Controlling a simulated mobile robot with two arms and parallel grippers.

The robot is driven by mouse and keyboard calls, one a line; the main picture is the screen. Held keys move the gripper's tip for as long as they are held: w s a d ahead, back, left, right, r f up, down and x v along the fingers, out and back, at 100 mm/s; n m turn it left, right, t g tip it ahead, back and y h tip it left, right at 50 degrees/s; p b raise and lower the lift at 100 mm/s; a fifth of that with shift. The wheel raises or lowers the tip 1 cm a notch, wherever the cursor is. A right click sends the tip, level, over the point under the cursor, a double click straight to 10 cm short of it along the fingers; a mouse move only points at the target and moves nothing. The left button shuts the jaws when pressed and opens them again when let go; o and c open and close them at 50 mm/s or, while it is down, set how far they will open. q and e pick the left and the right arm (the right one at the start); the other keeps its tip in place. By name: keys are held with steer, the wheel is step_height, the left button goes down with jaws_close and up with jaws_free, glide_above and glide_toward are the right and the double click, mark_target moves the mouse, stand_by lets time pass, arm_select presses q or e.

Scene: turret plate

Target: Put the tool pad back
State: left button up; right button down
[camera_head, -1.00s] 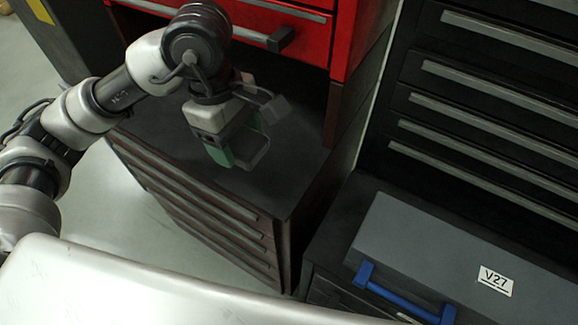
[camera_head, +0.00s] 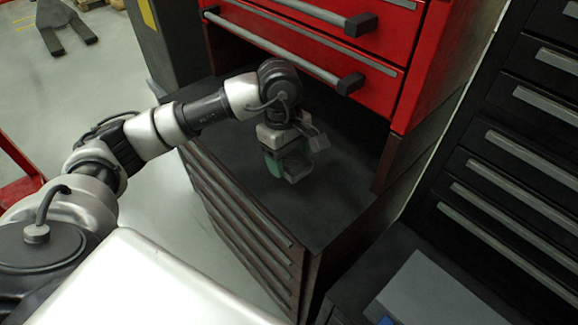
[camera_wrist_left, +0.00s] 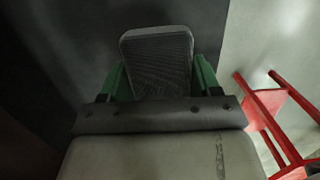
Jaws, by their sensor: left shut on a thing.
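The tool pad (camera_wrist_left: 157,62) is a dark grey, finely ribbed block with rounded corners. In the left wrist view it sits between the green fingers. In the head view the pad (camera_head: 299,170) shows as a small grey piece at the end of my left gripper (camera_head: 284,165). The gripper is shut on it and points down above the dark top (camera_head: 235,135) of a low drawer cabinet. I cannot tell the height of the pad over that top. My right gripper is in no view.
A red drawer unit (camera_head: 345,35) with protruding handles stands just behind the gripper. Black drawers (camera_head: 500,170) stand to the right. A grey box (camera_head: 430,292) lies at lower right. A red frame (camera_wrist_left: 275,115) stands on the floor in the wrist view.

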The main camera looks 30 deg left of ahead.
arm_select(q)
step_height(320, 180, down, 4)
steer(key=shift+r+p, duration=0.1)
steer(key=shift+p, duration=0.45)
steer(key=shift+f, duration=0.3)
steer(key=o, duration=0.9)
